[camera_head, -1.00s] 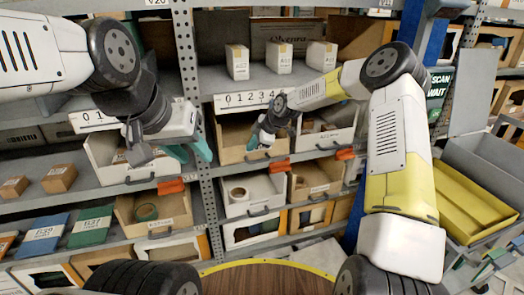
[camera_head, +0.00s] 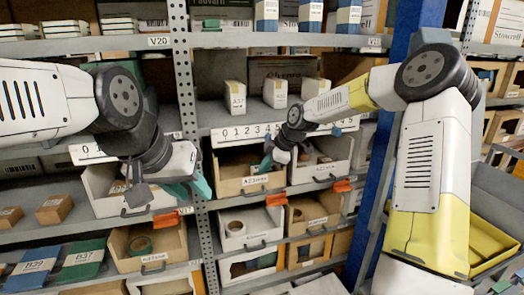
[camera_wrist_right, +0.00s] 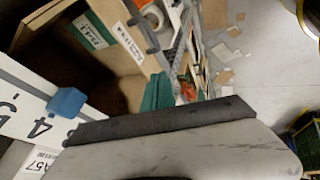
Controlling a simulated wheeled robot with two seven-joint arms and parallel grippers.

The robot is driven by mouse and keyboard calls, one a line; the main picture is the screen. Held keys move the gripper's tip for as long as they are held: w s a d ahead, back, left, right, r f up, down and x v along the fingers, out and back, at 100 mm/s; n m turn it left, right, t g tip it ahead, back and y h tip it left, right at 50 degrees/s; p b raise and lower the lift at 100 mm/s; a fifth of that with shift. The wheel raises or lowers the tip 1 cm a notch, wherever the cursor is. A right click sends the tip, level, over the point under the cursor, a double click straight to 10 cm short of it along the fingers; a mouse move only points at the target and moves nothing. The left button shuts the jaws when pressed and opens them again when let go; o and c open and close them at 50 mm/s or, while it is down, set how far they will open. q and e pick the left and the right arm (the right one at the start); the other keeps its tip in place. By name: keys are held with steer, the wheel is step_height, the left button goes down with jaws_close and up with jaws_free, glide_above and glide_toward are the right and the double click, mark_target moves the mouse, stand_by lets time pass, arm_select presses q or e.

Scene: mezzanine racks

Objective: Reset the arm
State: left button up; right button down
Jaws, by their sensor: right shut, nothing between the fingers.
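My left gripper (camera_head: 190,187), with teal finger parts, hangs in front of the shelf at the left of the head view, over a white bin (camera_head: 103,203). Its jaw gap does not show clearly. My right arm reaches across from the right with a bent elbow. Its gripper (camera_head: 264,166) is small in the head view, shut and empty, in front of a cardboard bin (camera_head: 240,184). The right wrist view shows a bin's open inside and a white number strip (camera_wrist_right: 30,115) close by.
Small white boxes (camera_head: 274,94) stand on the shelf above. A yellow tray (camera_head: 492,245) lies at right. Several bins with orange clips line the lower shelves.

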steer(key=s+d+r+m+h, duration=0.1)
steer(key=s+d+r+m, duration=0.25)
steer(key=s, duration=0.35)
steer(key=s+d+r+m+t+h, duration=0.1)
steer(key=s+d+r+m+h, duration=0.1)
steer(key=s+d+r+m, duration=0.25)
steer(key=s+d+r+m+h, duration=0.1)
steer(key=s+d+r+m, duration=0.15)
steer(key=s+r, duration=0.45)
steer(key=s+d+m+t, duration=0.1)
steer(key=s+d+m, duration=0.3)
steer(key=s, duration=1.2)
steer(key=m, duration=0.4)
steer(key=shift+s+f+m+y, duration=0.25)
steer(key=shift+f+m+y, duration=0.05)
steer(key=shift+f+m, duration=0.1)
